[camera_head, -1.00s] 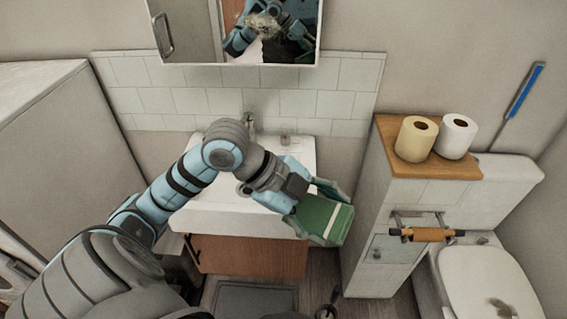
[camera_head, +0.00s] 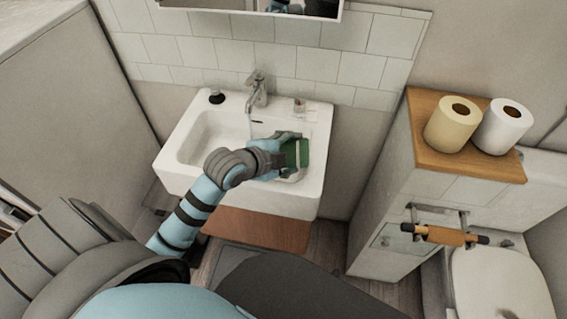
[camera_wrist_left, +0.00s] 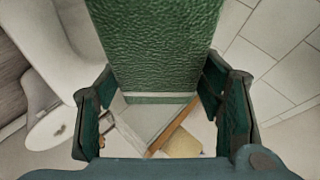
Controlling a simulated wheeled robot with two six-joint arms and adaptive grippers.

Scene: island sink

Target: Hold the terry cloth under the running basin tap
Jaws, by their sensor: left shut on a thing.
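The terry cloth (camera_head: 296,154) is a green folded block with a pale stripe. My left gripper (camera_head: 282,154) is shut on it and holds it over the right part of the white basin (camera_head: 185,140). In the left wrist view the cloth (camera_wrist_left: 155,45) fills the upper middle, between the fingers. The chrome basin tap (camera_head: 257,90) stands at the back of the basin, and a thin stream of water (camera_head: 250,122) falls from it. The cloth is to the right of and nearer than the stream, apart from it in the picture. My right gripper is not in view.
A dark soap pot (camera_head: 217,97) and a small glass (camera_head: 299,105) stand on the basin's back rim. A mirror cabinet (camera_head: 250,5) hangs above. At right are a wooden-topped ledge (camera_head: 430,105) with two paper rolls, a roll holder (camera_head: 445,236) and a toilet (camera_head: 500,285).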

